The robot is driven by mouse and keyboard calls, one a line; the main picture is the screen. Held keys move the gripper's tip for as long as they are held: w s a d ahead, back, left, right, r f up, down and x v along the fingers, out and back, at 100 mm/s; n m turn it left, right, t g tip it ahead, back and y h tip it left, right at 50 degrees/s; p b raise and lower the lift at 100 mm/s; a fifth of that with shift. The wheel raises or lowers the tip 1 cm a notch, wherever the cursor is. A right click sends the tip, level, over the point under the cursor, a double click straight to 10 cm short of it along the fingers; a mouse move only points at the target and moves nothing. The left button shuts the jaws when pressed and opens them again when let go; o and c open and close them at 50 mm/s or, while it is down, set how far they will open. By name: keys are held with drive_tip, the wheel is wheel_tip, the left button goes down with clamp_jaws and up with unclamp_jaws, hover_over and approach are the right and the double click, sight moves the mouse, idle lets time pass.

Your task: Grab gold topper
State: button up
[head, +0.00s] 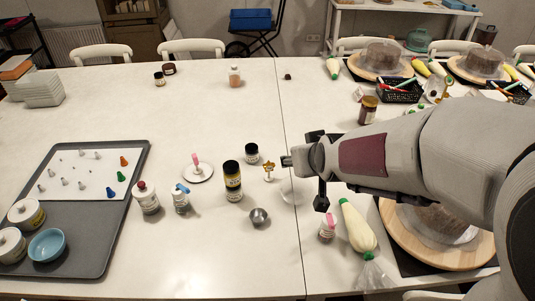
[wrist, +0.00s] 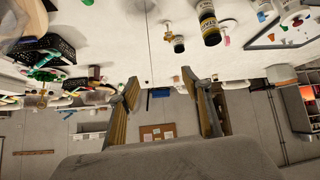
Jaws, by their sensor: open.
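The gold topper (head: 269,168) is a small gold piece standing on the white table, left of my gripper (head: 288,161) in the head view. A small black-capped jar (head: 252,153) stands just behind and left of it. In the wrist view, which looks tilted over, the topper (wrist: 168,30) shows near the top, with the jar (wrist: 179,45) close by. My gripper's two fingers (wrist: 160,86) are spread apart with nothing between them. In the head view the fingertips are close to the topper, but I cannot tell the exact gap or height.
A tall dark bottle (head: 232,181) and a small metal cup (head: 259,217) stand near the topper. A clear round item (head: 288,191) lies below the gripper. A piping bag (head: 357,226) and wooden turntable (head: 402,238) are at right. The table behind is mostly clear.

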drive_tip(key=w+a+f+n+t, duration=0.15)
drive_tip(key=w+a+f, duration=0.25)
drive_tip(key=w+f, duration=0.55)
drive_tip(key=t, duration=0.3)
approach(270, 167)
drive_tip(key=w+r, duration=0.1)
drive_tip(key=w, duration=0.1)
drive_tip(key=shift+s+a+f+n, duration=0.1)
drive_tip(key=shift+a+f+n, duration=0.3)
drive_tip(key=shift+f, duration=0.3)
drive_tip(key=shift+x, duration=1.3)
drive_tip(key=shift+d, duration=0.1)
drive_tip(key=shift+d+x, duration=0.2)
drive_tip(key=shift+x, duration=2.4)
drive_tip(key=shift+f, duration=0.1)
